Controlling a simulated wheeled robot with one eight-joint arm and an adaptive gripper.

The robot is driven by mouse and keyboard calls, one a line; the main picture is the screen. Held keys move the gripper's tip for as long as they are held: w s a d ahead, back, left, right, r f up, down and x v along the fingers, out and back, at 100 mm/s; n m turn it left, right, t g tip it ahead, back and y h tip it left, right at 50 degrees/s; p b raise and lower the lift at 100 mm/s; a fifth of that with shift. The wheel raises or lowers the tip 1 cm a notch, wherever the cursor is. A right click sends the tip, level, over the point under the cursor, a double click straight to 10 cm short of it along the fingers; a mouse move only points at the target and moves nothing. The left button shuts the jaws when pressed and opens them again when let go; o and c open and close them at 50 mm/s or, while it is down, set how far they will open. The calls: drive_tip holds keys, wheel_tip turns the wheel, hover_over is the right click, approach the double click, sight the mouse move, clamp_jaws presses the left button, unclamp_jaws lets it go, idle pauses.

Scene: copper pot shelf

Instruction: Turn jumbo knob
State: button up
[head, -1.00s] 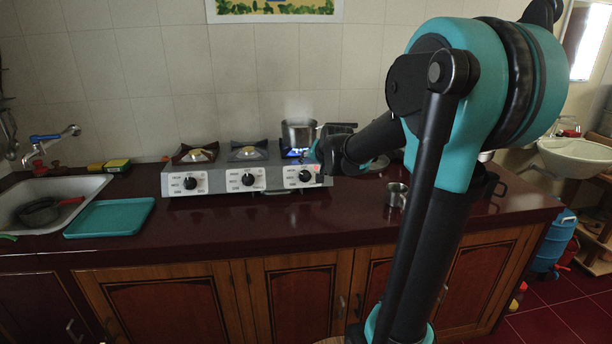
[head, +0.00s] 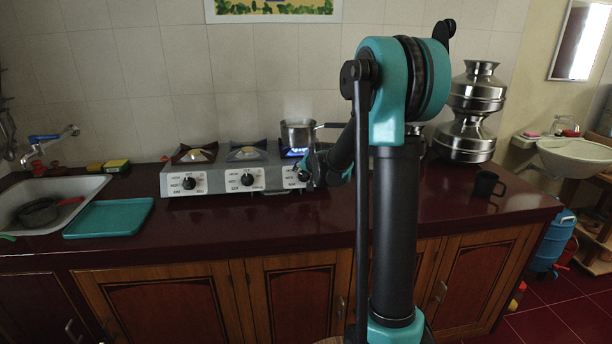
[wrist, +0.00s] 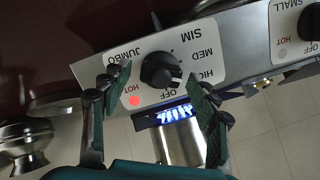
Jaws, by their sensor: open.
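The jumbo knob (wrist: 160,70) is black and round on a white dial plate marked JUMBO, SIM, MED, HI and OFF in the wrist view. A red hot light (wrist: 134,100) glows beside it. My gripper (wrist: 158,79) is open, with one finger to each side of the knob; whether either finger touches it, I cannot tell. In the head view my gripper (head: 312,171) is at the right end of the stove (head: 218,180) and partly hides the jumbo knob. A blue flame (wrist: 174,114) burns under a steel pot (head: 297,133).
The small knob (wrist: 308,70) is at the right edge of the wrist view. A teal tray (head: 108,218) and sink (head: 30,205) are on the left. A dark mug (head: 486,184) and stacked metal pots (head: 468,115) are on the right. The counter before the stove is clear.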

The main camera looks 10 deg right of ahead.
drive_tip(key=shift+c, duration=0.6)
drive_tip(key=c, duration=1)
drive_tip(key=shift+c, duration=0.2)
drive_tip(key=shift+m, duration=0.4)
drive_tip(key=m+y, duration=0.1)
drive_tip(key=m, duration=0.3)
drive_tip(key=shift+d+f+t, duration=0.15)
drive_tip(key=shift+t, duration=0.25)
drive_tip(key=m, duration=0.3)
drive_tip(key=m+t, duration=0.1)
drive_tip(key=m, duration=0.2)
drive_tip(key=shift+s+f+y, duration=0.1)
drive_tip(key=shift+f+y, duration=0.05)
drive_tip(key=shift+y, duration=0.15)
drive_tip(key=shift+m, duration=0.3)
drive_tip(key=o, duration=1.2)
drive_tip(key=shift+c, duration=0.2)
